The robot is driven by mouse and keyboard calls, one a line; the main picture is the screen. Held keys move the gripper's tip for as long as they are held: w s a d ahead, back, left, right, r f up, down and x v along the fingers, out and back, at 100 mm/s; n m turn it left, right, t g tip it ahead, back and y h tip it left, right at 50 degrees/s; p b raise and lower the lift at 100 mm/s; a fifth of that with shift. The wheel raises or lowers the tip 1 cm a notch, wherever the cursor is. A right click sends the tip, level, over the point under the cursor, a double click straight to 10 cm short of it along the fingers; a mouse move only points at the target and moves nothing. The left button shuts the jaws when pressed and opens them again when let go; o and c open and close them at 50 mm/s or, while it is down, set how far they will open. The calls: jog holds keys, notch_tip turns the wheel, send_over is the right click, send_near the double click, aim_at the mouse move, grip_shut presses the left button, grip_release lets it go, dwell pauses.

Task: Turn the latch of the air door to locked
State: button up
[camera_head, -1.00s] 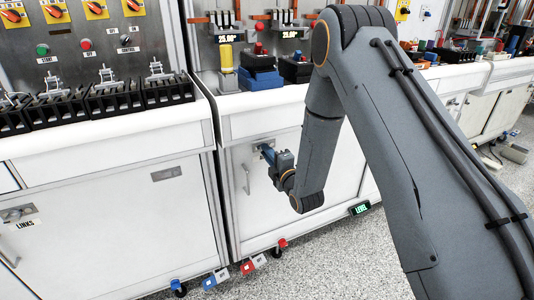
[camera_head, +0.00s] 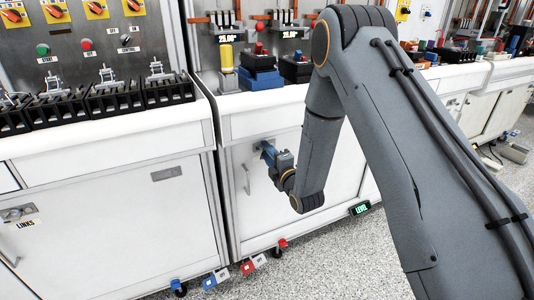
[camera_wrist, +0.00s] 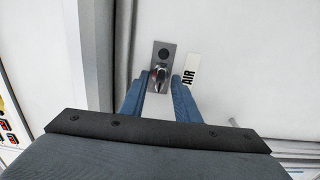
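The air door is a white cabinet door (camera_head: 250,218) in the middle of the head view. Its latch is a dark knob (camera_wrist: 159,76) on a small grey plate (camera_wrist: 164,55), beside a white label reading AIR (camera_wrist: 191,70) in the wrist view. My gripper (camera_wrist: 157,84) has two blue fingers apart, one on each side of the knob. I cannot tell whether they touch it. In the head view my gripper (camera_head: 265,149) is at the door's upper part and hides most of the latch.
A door handle (camera_head: 246,180) stands out left of my gripper. The left cabinet has a latch labelled LINKS (camera_head: 19,213). Above is a white counter edge (camera_head: 265,104) with blocks and breakers. A LEVEL display (camera_head: 361,209) and coloured tags sit low.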

jog(key=v, duration=0.7)
jog(key=shift+s+d, duration=0.25)
jog(key=shift+s, duration=0.1)
jog(key=s+d+r+m+g+h+p, duration=0.6)
jog(key=s+d+m+g, duration=0.25)
jog(key=d+m, duration=0.35)
jog(key=s+d+r+m+g+p, duration=0.1)
jog(key=s+r+m+g, duration=0.1)
jog(key=s, duration=0.6)
jog(key=s+d+r+m+g+h+p, duration=0.1)
jog(key=s+d+r+m+g+p, duration=0.1)
jog(key=s, duration=0.7)
jog(key=s+d+r+m+g+p, duration=0.1)
jog(key=s+d+r+m+g, duration=0.1)
jog(key=s+r+m, duration=0.3)
jog(key=s+m+g, duration=0.1)
jog(key=s+m, duration=0.1)
jog(key=s, duration=0.2)
jog(key=shift+r+g+h, duration=0.35)
jog(key=shift+h, duration=0.05)
jog(key=shift+d, duration=0.1)
